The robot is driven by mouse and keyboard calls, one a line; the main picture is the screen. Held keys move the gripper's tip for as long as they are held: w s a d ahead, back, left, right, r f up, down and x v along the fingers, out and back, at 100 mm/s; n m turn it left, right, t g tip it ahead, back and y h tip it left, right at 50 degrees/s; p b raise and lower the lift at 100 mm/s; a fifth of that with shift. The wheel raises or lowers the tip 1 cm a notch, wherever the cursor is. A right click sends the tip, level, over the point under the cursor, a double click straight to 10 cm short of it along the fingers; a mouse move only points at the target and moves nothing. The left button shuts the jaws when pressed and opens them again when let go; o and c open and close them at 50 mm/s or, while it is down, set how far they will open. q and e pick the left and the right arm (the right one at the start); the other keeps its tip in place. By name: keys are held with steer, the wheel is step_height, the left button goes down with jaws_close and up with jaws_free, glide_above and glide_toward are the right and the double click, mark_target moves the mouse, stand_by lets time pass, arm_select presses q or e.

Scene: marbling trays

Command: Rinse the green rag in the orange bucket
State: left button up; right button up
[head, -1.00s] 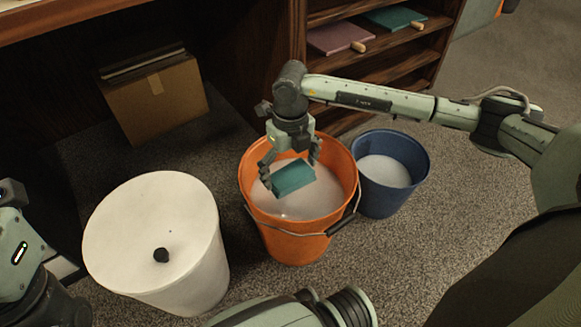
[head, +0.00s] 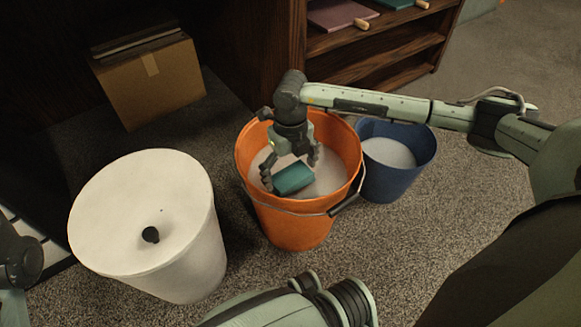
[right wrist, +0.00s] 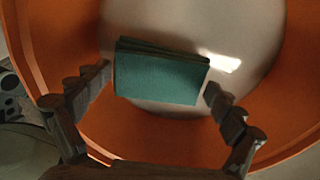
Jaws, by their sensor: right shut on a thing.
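The green rag (head: 293,180), a folded teal block, is held inside the mouth of the orange bucket (head: 296,235). My right gripper (head: 290,172) points down into the bucket and is shut on the rag, with a finger at each end. The right wrist view shows the rag (right wrist: 160,76) between the fingers, over pale liquid (right wrist: 185,35) in the bucket. I cannot tell whether the rag's underside touches the liquid. My left gripper is not clearly visible; only part of that arm shows at the left edge of the head view.
A blue bucket (head: 398,178) with pale contents stands close to the right of the orange one. A cardboard box (head: 155,85) and dark wooden shelves (head: 375,50) are behind. Carpet is clear at the right.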

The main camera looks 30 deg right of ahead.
steer(key=shift+f, duration=2.35)
